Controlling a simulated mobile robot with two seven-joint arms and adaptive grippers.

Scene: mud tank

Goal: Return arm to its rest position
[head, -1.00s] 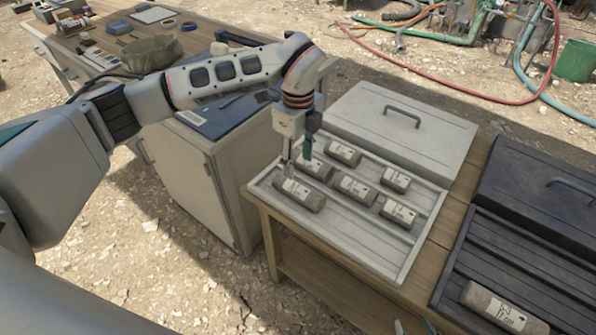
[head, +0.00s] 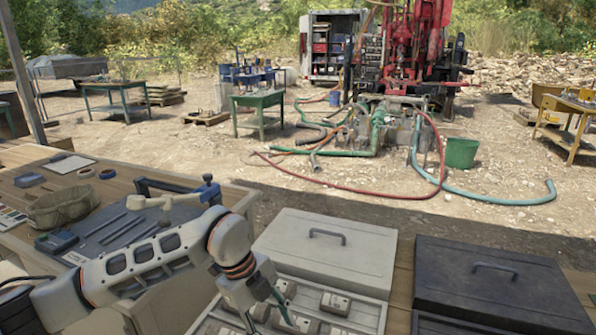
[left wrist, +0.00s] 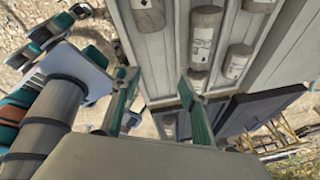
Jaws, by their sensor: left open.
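My left arm comes in from the left in the head view and bends down over the light grey tray (head: 372,315). My left gripper (head: 268,318) is low over the tray near its left side, partly cut off by the bottom edge. In the left wrist view the two green-sided fingers of my left gripper (left wrist: 158,85) stand apart with nothing held between them. Several brown labelled cylinders (head: 336,303) lie in the tray; they also show beyond the fingers in the left wrist view (left wrist: 205,38). My right gripper is out of view.
A closed-looking light grey lid (head: 325,255) with a handle lies behind the tray. A black case (head: 500,285) stands to its right. A wooden bench (head: 25,190) with tools is at the left. Hoses and a red drill rig (head: 415,50) are farther off across open ground.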

